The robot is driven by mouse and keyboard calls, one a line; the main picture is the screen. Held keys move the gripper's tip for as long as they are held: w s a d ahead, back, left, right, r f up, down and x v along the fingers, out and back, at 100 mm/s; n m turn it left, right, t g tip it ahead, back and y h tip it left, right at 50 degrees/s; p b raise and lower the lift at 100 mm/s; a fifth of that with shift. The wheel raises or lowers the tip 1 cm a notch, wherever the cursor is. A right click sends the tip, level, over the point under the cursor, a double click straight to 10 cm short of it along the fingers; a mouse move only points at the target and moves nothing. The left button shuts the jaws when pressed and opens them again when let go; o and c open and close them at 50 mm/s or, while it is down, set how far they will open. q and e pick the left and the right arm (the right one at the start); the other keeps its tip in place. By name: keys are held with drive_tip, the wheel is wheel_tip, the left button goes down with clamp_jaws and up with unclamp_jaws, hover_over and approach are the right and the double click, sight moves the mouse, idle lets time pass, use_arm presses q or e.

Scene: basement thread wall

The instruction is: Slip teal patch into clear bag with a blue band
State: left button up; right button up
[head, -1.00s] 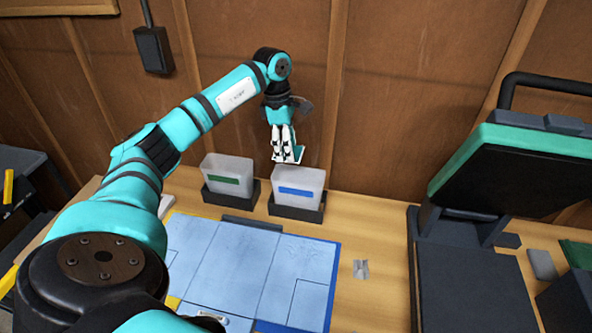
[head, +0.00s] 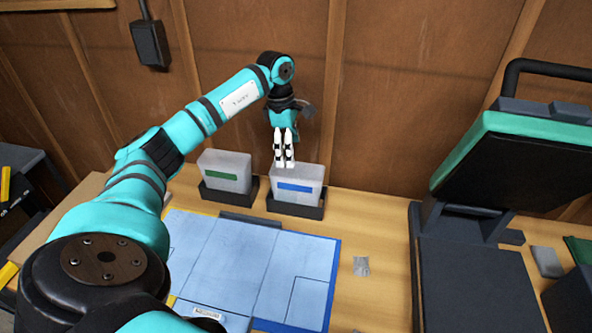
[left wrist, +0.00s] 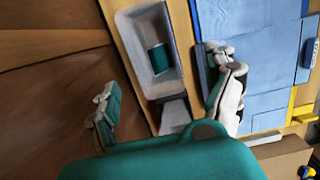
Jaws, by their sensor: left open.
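The clear bag with the blue band (head: 296,189) stands open-topped in a black holder at the back of the bench. In the left wrist view the teal patch (left wrist: 158,58) lies inside the pale walls of this bag (left wrist: 130,40). The patch does not show in the head view. My left gripper (head: 284,164) points down just above the bag's back left rim, open and empty. In the left wrist view its fingers (left wrist: 165,85) are spread wide, apart from the patch. My right gripper is not in view.
A clear bag with a green band (head: 222,174) stands in its own holder just to the left. A blue mat (head: 230,262) lies in front. A small grey piece (head: 361,266) lies right of the mat. A large press (head: 490,190) fills the right side.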

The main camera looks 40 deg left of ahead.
use_arm(q)
wheel_tip(320, 180, up, 12)
drive_tip(key=a, duration=0.1)
drive_tip(key=shift+s+a, duration=0.35)
drive_tip(key=shift+s, duration=0.05)
drive_tip(key=shift+f, duration=0.1)
